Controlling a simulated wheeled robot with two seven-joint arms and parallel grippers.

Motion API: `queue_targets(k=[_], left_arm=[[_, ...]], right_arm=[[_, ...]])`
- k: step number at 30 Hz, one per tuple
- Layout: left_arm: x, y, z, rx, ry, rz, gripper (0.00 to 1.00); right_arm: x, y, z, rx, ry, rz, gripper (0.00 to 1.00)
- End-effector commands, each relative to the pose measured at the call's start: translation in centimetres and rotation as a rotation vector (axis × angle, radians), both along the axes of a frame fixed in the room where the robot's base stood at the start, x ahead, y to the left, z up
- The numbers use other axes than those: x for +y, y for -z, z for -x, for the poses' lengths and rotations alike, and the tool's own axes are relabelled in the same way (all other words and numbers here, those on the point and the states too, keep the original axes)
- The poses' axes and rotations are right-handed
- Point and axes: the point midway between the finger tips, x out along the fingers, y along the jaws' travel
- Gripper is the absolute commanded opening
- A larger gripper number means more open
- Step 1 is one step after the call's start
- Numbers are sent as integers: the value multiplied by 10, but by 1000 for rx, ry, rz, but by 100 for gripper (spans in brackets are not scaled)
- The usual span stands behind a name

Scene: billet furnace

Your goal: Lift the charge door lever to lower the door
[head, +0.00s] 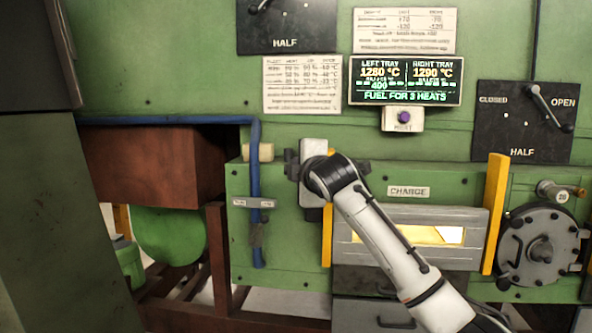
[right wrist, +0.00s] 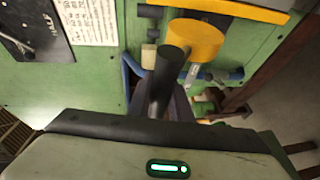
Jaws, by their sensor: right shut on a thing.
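The charge door (head: 375,252) is a grey panel under the CHARGE label, between two yellow guides. A bright yellow glow shows in its opening. My right gripper (head: 300,168) is at the left of the door, in front of the green furnace wall. In the right wrist view it is shut on the black grip of the charge door lever (right wrist: 168,72). A yellow round part (right wrist: 200,40) shows just behind the grip. In the head view my own arm and gripper hide most of the lever. My left gripper is not in view.
A blue pipe (head: 254,190) and a pale knob (head: 262,152) are left of my right gripper. A round grey hatch (head: 540,248) is right of the door. A display (head: 406,80) and a lever panel (head: 525,121) are above. A brown box (head: 150,165) stands at left.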

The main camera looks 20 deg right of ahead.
Motion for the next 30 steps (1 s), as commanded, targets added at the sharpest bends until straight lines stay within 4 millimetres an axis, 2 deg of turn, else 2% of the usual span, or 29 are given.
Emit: queue_targets(k=[1,8,9,12,25,30], left_arm=[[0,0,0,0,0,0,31],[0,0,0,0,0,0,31],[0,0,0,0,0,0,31],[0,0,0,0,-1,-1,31],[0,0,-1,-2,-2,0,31],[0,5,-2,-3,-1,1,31]], right_arm=[[-7,7,-1,14,14,3,0],[-7,7,-1,14,14,4,0],[-7,7,-1,14,14,4,24],[-6,6,-1,12,11,3,37],[-1,3,1,4,3,1,37],[0,2,13,3,1,0,37]])
